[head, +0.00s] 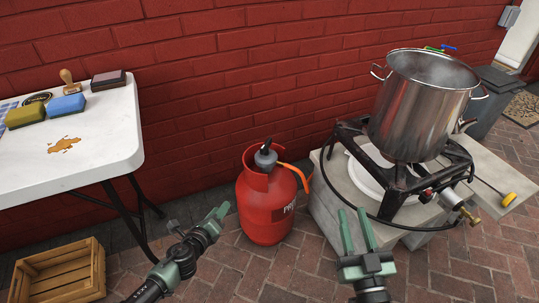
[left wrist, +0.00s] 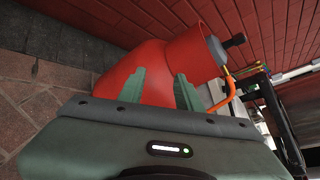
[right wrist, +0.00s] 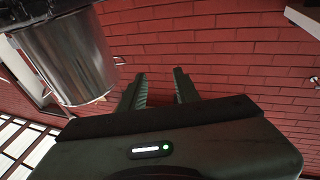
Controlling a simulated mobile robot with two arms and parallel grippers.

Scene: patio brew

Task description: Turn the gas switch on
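The red gas bottle (head: 265,215) stands upright on the brick paving. A dark grey regulator with a black switch (head: 266,147) sits on its top, inside the collar. The switch also shows as a dark knob in the left wrist view (left wrist: 234,41). An orange hose (head: 296,174) leaves the regulator toward the burner. My left gripper (head: 199,217) is open and empty, low and to the left of the bottle. In the left wrist view its fingers (left wrist: 160,88) point at the red bottle body. My right gripper (head: 356,222) is open and empty, in front of the burner's stand.
A black burner (head: 408,200) with a steel pot (head: 422,105) stands on grey blocks (head: 335,203) at right. A white table (head: 105,135) with sponges and an orange spill is at left. A wooden crate (head: 60,272) lies below it. A red brick wall (head: 230,70) closes the back.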

